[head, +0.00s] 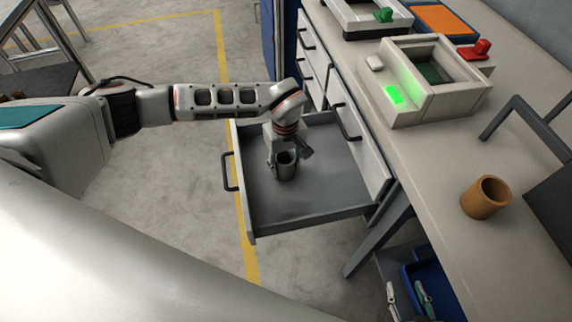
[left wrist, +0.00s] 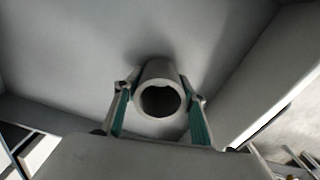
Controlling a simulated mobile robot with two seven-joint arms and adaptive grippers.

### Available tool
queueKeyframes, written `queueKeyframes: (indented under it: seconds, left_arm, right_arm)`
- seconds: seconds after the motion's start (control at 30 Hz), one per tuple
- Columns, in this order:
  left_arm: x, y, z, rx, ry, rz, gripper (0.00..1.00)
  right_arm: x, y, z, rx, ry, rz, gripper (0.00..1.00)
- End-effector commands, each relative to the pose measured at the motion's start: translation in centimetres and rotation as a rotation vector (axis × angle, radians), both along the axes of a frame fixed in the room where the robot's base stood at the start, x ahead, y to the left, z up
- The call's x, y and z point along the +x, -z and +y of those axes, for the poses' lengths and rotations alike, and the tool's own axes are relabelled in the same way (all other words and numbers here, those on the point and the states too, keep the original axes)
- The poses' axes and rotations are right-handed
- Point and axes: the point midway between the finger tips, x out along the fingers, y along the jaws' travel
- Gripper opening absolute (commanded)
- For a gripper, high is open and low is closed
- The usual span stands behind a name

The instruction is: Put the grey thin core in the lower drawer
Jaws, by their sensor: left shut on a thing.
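The grey core (head: 286,165) is a small hollow cylinder inside the open lower drawer (head: 320,205). It also shows in the left wrist view (left wrist: 160,73), its open end facing the camera. My left gripper (head: 277,165) is shut on the core, one green-padded finger on each side of it in the left wrist view (left wrist: 160,105). The core is upright at or just above the drawer floor; I cannot tell whether it touches. The drawer holds nothing else that I see. My right gripper is not in view.
A brown core (head: 485,197) stands on the bench top (head: 425,165). A grey machine with a green light (head: 435,82) sits further back, beside a red-knobbed part (head: 473,50). The drawer above (head: 355,140) is closed. A blue bin (head: 425,285) is under the bench.

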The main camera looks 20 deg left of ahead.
Motion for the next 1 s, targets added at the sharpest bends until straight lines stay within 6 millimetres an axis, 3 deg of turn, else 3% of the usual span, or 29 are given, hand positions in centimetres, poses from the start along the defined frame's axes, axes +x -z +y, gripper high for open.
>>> queueKeyframes:
  seconds: [0.43, 0.47, 0.5, 0.87, 1.0]
  left_arm:
    - [0.1, 0.8, 0.0, 0.0, 0.0, -0.001, 0.19]
    - [0.0, 0.7, 0.0, 0.0, 0.0, -0.001, 0.48]
    - [0.0, 0.7, 0.0, 0.0, 0.0, -0.001, 0.57]
    - [0.0, 0.6, 0.0, -0.001, 0.0, -0.001, 0.57]
    - [0.2, -0.8, 0.0, -0.001, 0.001, -0.006, 0.57]
  right_arm:
    - [0.0, 0.2, -0.1, -0.004, 0.0, 0.002, 0.4]
    - [0.0, 0.2, -0.1, -0.004, 0.0, 0.001, 0.4]
    - [0.0, 0.2, -0.1, -0.004, 0.0, 0.001, 0.4]
    - [0.1, 0.2, -0.1, -0.003, 0.001, 0.001, 0.4]
    - [0.3, -0.3, -0.1, -0.002, 0.001, -0.005, 0.4]
